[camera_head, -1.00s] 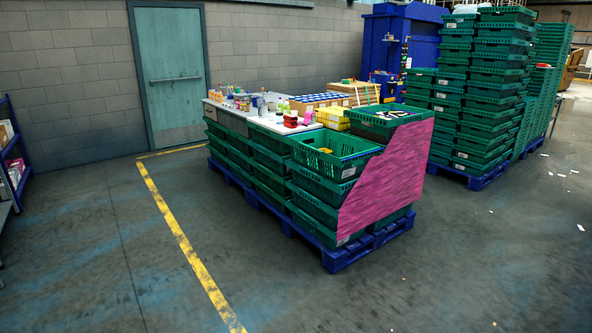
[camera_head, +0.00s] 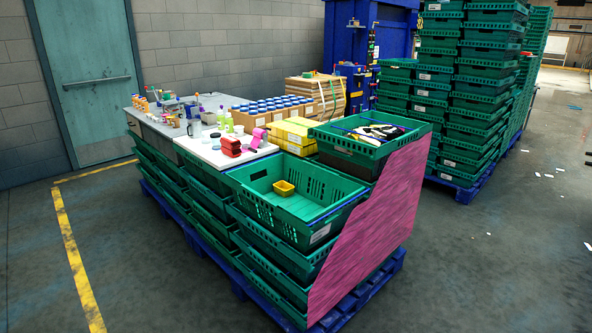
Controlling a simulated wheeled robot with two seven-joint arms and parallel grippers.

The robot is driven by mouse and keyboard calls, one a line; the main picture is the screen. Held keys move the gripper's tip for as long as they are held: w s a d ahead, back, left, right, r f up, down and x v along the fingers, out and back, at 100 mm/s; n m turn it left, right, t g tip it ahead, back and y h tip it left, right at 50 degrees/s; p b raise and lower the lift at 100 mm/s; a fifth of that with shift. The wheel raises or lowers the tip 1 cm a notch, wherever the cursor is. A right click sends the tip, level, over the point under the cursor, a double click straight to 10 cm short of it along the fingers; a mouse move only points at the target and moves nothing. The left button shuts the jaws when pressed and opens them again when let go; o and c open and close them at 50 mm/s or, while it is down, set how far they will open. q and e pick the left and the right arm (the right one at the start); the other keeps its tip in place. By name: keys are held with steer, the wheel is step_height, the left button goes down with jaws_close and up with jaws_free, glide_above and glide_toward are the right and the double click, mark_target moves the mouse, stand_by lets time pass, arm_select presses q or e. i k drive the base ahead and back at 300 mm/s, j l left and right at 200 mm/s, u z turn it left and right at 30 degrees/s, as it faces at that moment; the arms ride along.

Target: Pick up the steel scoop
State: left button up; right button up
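I cannot pick out a steel scoop in the head view. Small items crowd the worktop (camera_head: 207,151) of the crate-built bench, too small to tell apart at this distance. The nearer open green crate (camera_head: 262,210) holds a small yellow tub (camera_head: 284,188). The other top crate (camera_head: 352,150) holds dark and white items (camera_head: 380,131) that I cannot identify. Neither of my grippers is in view.
The bench stands on blue pallets (camera_head: 370,287), with a pink-wrapped corner (camera_head: 368,232) nearest me. Tall green crate stacks (camera_head: 478,95) stand behind it at right. Floor is open at left, past a yellow line (camera_head: 73,250), and at right.

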mark_target(249, 147)
steer(key=i+l+u, duration=0.15)
steer(key=i, duration=0.3)
steer(key=i+l+u, duration=0.2)
steer(key=i, duration=0.2)
steer(key=i+l+u, duration=0.15)
steer(key=i, duration=0.25)
steer(key=z, duration=0.5)
